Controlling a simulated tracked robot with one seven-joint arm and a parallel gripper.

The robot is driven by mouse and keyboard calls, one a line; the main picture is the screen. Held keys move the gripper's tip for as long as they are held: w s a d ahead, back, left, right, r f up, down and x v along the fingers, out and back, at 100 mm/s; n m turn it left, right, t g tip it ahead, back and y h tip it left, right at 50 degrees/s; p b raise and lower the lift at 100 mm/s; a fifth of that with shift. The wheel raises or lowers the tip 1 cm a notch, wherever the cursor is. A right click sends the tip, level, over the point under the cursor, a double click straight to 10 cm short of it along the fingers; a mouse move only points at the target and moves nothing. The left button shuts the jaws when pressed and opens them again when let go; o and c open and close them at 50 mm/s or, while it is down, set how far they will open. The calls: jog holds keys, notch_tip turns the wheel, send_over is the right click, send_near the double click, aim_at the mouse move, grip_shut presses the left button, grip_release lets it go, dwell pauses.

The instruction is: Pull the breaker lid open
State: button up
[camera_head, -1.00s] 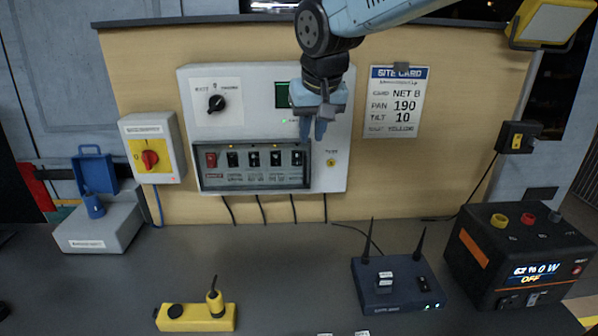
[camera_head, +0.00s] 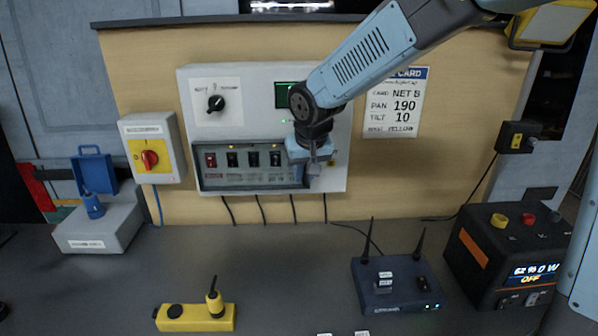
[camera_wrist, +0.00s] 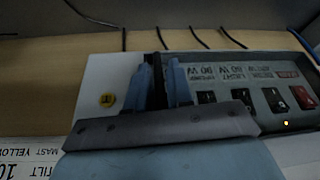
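The breaker lid (camera_head: 250,186) is a wide dark-framed cover over a row of breaker switches, low on the light grey panel box (camera_head: 262,80). It looks closed. One switch is red and the others are dark. My gripper (camera_head: 313,176) is at the lid's right end, pointing down and toward the panel, and hides that end in the head view. In the upside-down wrist view, my gripper's blue fingers (camera_wrist: 161,84) stand apart with a gap, around the dark edge at that end of the breaker row (camera_wrist: 245,105). I cannot tell whether they touch the lid.
A rotary knob (camera_head: 216,103) is on the panel's upper left. A yellow box with a red knob (camera_head: 150,158) hangs to its left. A router with antennas (camera_head: 395,285), a power unit (camera_head: 515,250) and a yellow device (camera_head: 195,318) stand on the bench.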

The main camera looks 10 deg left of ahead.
jog(key=shift+f, duration=0.1)
jog(key=shift+c, duration=0.2)
grip_shut()
